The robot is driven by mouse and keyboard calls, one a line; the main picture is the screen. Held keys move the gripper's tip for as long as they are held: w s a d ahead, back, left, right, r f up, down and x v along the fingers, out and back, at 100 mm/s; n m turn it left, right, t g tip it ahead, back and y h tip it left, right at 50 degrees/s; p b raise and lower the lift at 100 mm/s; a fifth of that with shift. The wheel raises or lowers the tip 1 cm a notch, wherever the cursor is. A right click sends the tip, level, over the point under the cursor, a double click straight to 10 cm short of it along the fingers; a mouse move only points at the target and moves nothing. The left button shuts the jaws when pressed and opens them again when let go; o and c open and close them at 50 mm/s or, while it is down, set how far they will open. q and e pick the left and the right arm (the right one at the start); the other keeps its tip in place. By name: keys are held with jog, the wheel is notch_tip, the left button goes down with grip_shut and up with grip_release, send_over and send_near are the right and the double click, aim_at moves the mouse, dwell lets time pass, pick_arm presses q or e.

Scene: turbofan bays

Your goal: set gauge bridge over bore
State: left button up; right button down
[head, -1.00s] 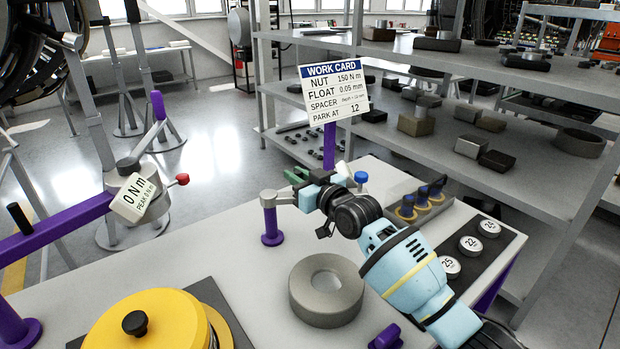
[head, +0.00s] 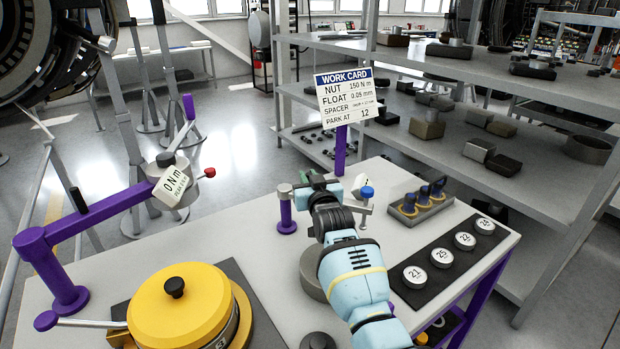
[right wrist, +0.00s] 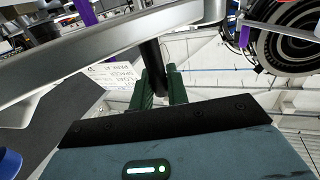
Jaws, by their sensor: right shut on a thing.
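My right gripper (head: 318,181) has green fingers and is at the near side of the work card, above the table. In the right wrist view its fingers (right wrist: 160,88) are shut on a dark upright stem (right wrist: 152,62) beside a silver bar (right wrist: 130,45), seemingly the gauge bridge. A blue-knobbed silver post (head: 366,200) with a small white dial stands right of the gripper, and a silver-capped purple post (head: 286,210) left of it. Whether the bar touches either post is hidden. The thick grey ring with the bore (head: 309,275) is mostly hidden behind my right arm. My left gripper is out of view.
A yellow round cover (head: 180,318) and a purple arm with a torque readout (head: 173,188) are at left. A work card (head: 345,98) stands behind. Numbered discs (head: 414,276) on a dark strip and a holder with blue-topped pegs (head: 420,207) are at right. Shelves stand beyond.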

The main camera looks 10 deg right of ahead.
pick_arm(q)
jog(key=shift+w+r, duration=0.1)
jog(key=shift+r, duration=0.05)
pick_arm(e)
jog(key=shift+r, duration=0.15)
jog(key=c, duration=1.4)
grip_release()
jog(key=shift+c, duration=0.2)
jog(key=shift+s, duration=0.1)
